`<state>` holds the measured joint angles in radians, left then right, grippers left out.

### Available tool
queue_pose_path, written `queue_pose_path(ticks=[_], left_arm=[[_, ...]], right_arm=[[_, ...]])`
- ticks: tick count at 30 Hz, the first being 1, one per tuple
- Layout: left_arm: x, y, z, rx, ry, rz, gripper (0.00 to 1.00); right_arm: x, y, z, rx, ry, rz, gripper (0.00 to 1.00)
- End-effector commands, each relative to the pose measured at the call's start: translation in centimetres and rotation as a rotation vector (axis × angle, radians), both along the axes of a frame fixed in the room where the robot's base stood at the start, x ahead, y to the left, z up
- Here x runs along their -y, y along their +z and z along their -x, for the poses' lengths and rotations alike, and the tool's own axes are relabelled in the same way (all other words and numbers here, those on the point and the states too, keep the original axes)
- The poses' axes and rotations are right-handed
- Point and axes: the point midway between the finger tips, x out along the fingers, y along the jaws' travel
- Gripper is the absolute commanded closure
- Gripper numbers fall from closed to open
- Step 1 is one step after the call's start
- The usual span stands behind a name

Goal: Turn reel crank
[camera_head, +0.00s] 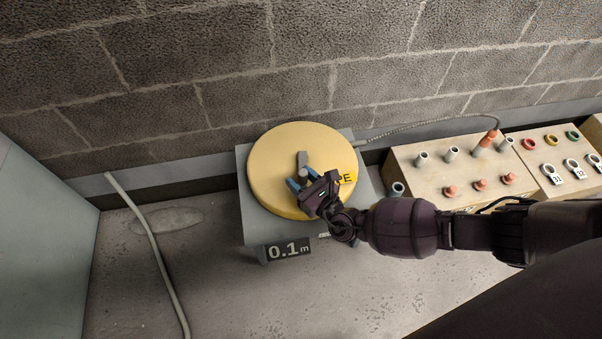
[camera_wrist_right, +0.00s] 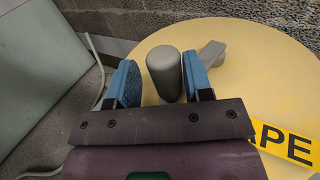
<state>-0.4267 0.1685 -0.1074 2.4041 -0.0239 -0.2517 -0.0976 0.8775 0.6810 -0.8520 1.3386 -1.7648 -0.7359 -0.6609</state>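The reel (camera_head: 275,150) is a round yellow drum lying flat on a grey base, with a yellow tape label at its right side. Its grey crank (camera_head: 302,160) sits on the top face; the wrist view shows the upright cylindrical handle (camera_wrist_right: 165,76) and a flat grey crank arm (camera_wrist_right: 211,53) behind it. My right gripper (camera_head: 303,180) is over the reel, its blue-padded fingers apart. In the wrist view the handle stands between the fingers, with a visible gap on the left and the right finger very close; contact cannot be told. My left gripper is out of view.
A sign (camera_head: 288,250) reading 0.1 m is at the base's front. Wooden boxes (camera_head: 425,180) with pegs and coloured rings stand at right, a cable running to them from the reel. A grey conduit (camera_head: 150,240) and a grey cabinet (camera_head: 40,240) are at left. A block wall is behind.

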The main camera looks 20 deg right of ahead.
Motion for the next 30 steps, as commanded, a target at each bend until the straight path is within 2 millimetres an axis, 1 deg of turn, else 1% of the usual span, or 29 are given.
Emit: queue_pose_path(ticks=[8,11,13,17,24,30], left_arm=[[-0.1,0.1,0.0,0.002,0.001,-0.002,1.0],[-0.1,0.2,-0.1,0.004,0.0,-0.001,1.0],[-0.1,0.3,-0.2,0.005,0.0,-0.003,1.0],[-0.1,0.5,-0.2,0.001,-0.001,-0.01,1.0],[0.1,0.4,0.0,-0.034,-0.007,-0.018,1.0],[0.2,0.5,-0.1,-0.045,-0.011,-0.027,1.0]], right_arm=[[0.3,0.4,-0.4,0.009,-0.005,0.001,0.48],[0.4,0.5,-0.2,0.009,-0.005,0.002,0.48],[0.6,0.5,0.3,0.009,-0.006,0.002,0.48],[1.2,0.7,2.1,0.011,-0.006,0.002,0.48],[2.4,0.6,6.3,0.009,-0.004,0.002,0.48],[3.2,0.5,8.9,0.008,-0.004,0.002,0.48]])
